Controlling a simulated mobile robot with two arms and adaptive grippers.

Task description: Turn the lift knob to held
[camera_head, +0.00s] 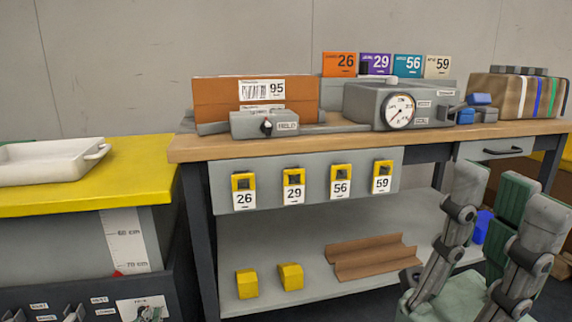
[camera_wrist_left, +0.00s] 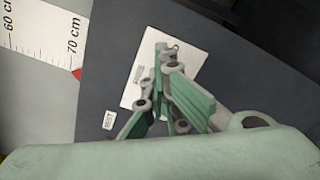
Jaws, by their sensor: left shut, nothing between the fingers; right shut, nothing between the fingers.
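A white plate (camera_head: 131,308) is on the dark front of the yellow-topped lift (camera_head: 150,180), at the bottom left of the head view. It also shows in the left wrist view (camera_wrist_left: 137,92). My left gripper (camera_wrist_left: 165,62) is shut in front of this plate, with nothing between its fingers. The fingers cover the middle of the plate, so the knob and its setting are hidden there. Grey parts (camera_head: 150,313) show low on the plate in the head view; I cannot tell knob from fingertips. My right gripper (camera_head: 507,195) is shut and empty at the lower right, before the bench.
A white tray (camera_head: 50,170) stands on the lift top. A height scale (camera_head: 124,242) with a red pointer is on its side. The wooden bench (camera_head: 340,142) holds a grey box with a black knob (camera_head: 266,127) and a dial gauge (camera_head: 399,111).

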